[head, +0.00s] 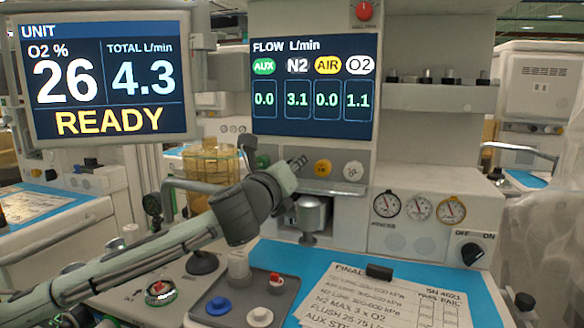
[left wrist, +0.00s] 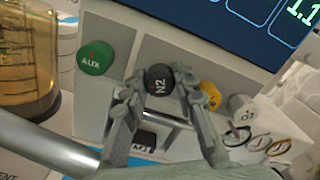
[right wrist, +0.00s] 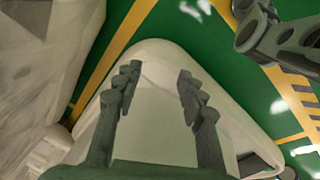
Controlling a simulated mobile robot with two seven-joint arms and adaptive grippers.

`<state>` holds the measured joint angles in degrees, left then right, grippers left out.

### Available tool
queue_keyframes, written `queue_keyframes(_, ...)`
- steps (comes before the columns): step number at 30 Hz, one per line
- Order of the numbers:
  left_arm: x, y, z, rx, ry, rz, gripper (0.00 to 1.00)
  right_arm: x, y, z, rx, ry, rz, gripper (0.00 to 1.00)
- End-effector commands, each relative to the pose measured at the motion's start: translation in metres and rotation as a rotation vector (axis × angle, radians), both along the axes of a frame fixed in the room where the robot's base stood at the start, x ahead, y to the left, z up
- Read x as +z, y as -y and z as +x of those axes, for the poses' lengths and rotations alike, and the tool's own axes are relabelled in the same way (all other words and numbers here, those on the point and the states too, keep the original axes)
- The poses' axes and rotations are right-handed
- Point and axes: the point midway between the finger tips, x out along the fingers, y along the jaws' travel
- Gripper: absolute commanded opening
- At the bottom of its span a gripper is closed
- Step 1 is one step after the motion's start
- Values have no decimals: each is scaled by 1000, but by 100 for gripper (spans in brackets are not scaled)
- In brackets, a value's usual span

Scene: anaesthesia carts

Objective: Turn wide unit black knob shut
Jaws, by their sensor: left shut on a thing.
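The black N2 knob (left wrist: 159,79) sits on the panel between the green AUX knob (left wrist: 95,58) and the yellow knob (left wrist: 211,92). My left gripper (left wrist: 158,84) has a finger on each side of the N2 knob and is shut on it. In the head view my left gripper (head: 298,163) hides most of this knob. The flow display (head: 314,85) above reads N2 3.1, O2 1.1, AUX and AIR 0.0. My right gripper (right wrist: 157,82) is open and empty, seen only in the right wrist view.
The unit display (head: 108,80) reads O2 26%, 4.3 L/min, READY. The white O2 knob (head: 353,171) is right of the yellow one. Another black knob (head: 472,253), marked OFF and ON, is lower right. A checklist sheet (head: 390,300) lies on the blue worktop.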

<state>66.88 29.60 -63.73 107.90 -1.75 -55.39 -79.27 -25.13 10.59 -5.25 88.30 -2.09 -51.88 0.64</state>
Motion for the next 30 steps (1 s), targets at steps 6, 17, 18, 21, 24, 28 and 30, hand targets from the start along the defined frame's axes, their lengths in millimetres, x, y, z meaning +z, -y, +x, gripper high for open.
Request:
queue_keyframes(6, -1, -1, 0, 1, 63, 199, 0, -1, -4, 0, -4, -1, 7, 40)
queue_keyframes(17, -1, 0, 0, 0, 168, 525, 0, -1, -9, 0, -6, 0, 14, 40)
queue_keyframes(18, -1, 0, 0, 1, 179, 561, 0, -1, -9, 0, -6, 0, 14, 40)
queue_keyframes(21, -1, 0, 0, 1, 208, 652, 0, -1, -8, 0, -6, 0, 12, 40)
queue_keyframes(24, -1, 0, 0, 0, 238, 741, 0, -1, -6, 0, -4, 0, 9, 40)
queue_keyframes(28, -1, 0, 0, 0, 276, 859, 0, 0, -3, 0, -2, 1, 5, 40)
queue_keyframes(30, -1, 0, 0, 0, 296, 921, 0, 0, -1, 0, -1, 0, 2, 40)
